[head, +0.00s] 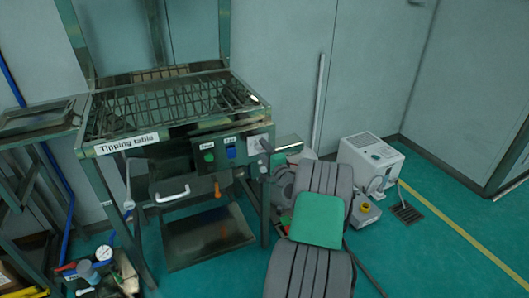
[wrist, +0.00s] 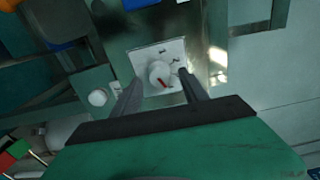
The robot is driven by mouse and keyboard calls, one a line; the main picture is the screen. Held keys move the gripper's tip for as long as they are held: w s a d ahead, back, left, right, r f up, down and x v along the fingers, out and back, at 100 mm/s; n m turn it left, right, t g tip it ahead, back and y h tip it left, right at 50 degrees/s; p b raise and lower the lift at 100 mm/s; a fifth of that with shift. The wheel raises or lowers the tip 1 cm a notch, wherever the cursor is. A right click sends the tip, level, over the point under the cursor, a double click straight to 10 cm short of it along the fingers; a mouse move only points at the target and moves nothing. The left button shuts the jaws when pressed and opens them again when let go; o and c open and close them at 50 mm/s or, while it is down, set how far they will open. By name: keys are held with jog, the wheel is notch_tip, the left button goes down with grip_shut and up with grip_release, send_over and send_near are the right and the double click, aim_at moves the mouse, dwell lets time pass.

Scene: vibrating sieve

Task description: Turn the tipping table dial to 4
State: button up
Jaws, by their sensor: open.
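The tipping table (head: 125,143) stands at the left in the head view, with its name on a white label along the front edge. Its control panel (head: 235,149) carries a green button (head: 209,157), a blue button (head: 231,153) and a white dial plate (head: 253,144) at the right end.
A white box-shaped machine (head: 371,163) stands on the floor to the right. A side bench (head: 40,125) is at the left, with small items (head: 90,272) below it. A wall is close behind the table. Green floor is open at the front right.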

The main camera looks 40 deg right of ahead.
jog(key=shift+s, duration=0.15)
jog(key=v, duration=0.7)
jog(key=shift+s, duration=0.3)
jog(key=shift+a, duration=0.15)
